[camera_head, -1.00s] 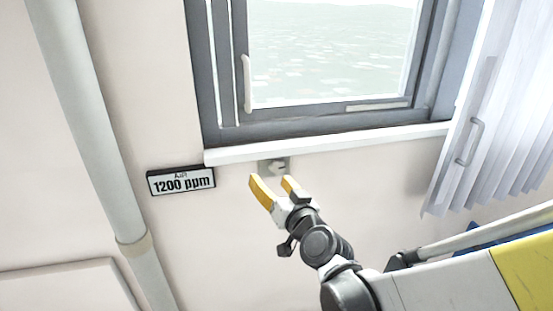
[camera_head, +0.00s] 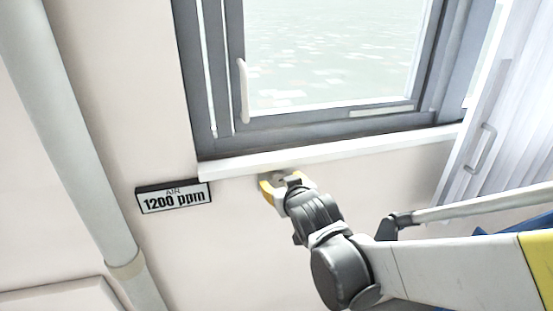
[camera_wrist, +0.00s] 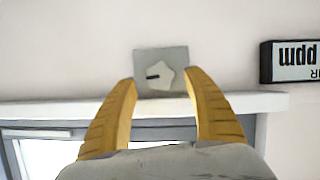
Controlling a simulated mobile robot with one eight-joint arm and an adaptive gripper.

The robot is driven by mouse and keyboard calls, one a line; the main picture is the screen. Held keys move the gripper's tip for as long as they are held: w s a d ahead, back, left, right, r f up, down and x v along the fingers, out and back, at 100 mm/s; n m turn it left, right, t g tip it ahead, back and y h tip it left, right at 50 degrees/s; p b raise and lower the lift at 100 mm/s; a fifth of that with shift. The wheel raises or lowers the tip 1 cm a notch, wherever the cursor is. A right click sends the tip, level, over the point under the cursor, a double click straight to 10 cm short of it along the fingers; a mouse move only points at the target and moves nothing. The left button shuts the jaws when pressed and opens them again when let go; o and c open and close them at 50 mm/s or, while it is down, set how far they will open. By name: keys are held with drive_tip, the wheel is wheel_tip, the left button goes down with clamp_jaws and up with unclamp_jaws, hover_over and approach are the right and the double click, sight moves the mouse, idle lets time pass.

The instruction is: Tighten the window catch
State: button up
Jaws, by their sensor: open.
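A small pale knob (camera_wrist: 161,77) with a dark pointer mark sits on a square grey plate (camera_wrist: 170,54) on the wall, just below the window sill. The wrist view shows this upside down. My gripper (camera_wrist: 160,85) is open, with one yellow finger on each side of the knob in that view. I cannot tell whether the fingertips reach around the knob or stop short of it. In the head view my gripper (camera_head: 281,182) is close under the sill and mostly hides the knob and plate. The window (camera_head: 330,60) has a white upright handle (camera_head: 243,92) on its left side.
The white sill (camera_head: 360,147) runs just above my gripper. A black-framed sign reading "AIR 1200 ppm" (camera_head: 173,197) is on the wall to the left. A grey pipe (camera_head: 65,145) stands further left. A pale curtain or panel (camera_head: 490,110) is at right.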

sight(278, 180)
drive_tip(key=shift+b+x, duration=0.45)
drive_tip(key=shift+x, duration=1.45)
drive_tip(key=c, duration=1.2)
drive_tip(key=shift+o, duration=0.2)
